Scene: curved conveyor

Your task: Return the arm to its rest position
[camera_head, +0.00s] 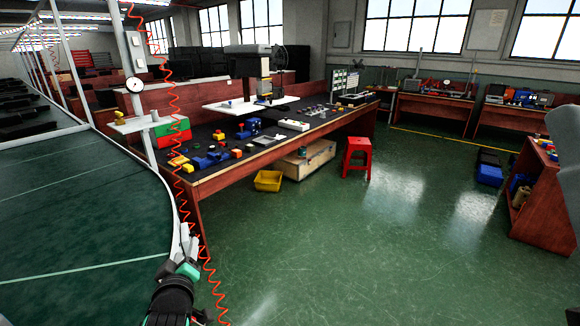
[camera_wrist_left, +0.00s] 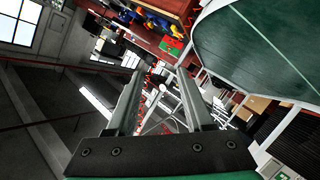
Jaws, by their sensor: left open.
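My left gripper (camera_head: 187,240) is at the bottom left of the head view, beside the curved edge of the green conveyor (camera_head: 85,215). Its fingers point away from the head camera. In the left wrist view the gripper (camera_wrist_left: 160,82) shows two parallel grey fingers spread apart with nothing between them. The conveyor (camera_wrist_left: 255,45) fills the upper right of that view. My right gripper does not show in either view.
A coiled red hose (camera_head: 180,205) hangs close to the left gripper. A long workbench (camera_head: 225,178) with colored parts stands beyond it. A yellow bin (camera_head: 268,181) and a red stool (camera_head: 357,157) stand on the floor. The green floor (camera_head: 370,250) at center right is clear.

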